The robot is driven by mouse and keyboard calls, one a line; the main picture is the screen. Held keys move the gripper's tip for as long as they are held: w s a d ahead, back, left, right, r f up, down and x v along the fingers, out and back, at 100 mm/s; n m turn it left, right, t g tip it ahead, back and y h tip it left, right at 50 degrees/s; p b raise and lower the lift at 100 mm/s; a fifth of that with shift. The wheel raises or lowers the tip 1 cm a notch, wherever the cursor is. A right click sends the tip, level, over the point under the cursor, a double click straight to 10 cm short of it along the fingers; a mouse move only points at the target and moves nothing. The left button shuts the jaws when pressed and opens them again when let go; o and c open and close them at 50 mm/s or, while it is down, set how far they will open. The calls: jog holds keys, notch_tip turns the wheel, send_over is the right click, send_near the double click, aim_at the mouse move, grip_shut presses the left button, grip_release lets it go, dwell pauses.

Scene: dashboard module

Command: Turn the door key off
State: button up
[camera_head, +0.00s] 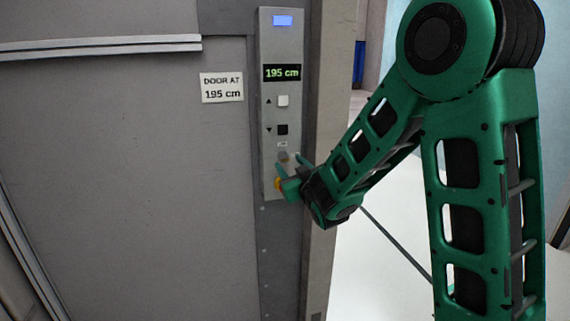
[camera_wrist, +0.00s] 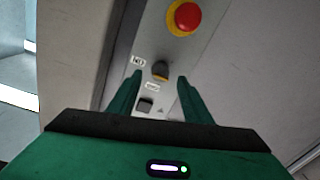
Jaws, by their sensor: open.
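The two green fingers are apart, one on each side, and I see no grip on the knob. In the head view my gripper (camera_head: 290,166) is at the lower part of the panel. There the knob (camera_head: 283,156) is small and partly covered by the fingers. Its exact turn angle is not clear.
A red stop button on a yellow base (camera_wrist: 184,17) is close to the key. A white button (camera_head: 282,101) and a black button (camera_head: 282,130) sit higher on the panel, under a display (camera_head: 282,72) reading 195 cm. A sign (camera_head: 221,88) says "DOOR AT 195 cm".

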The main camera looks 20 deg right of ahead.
aim_at(286, 161)
jog(key=shift+w+a, duration=0.15)
jog(key=shift+w, duration=1.75)
jog(key=shift+c, duration=0.3)
jog(key=c, duration=1)
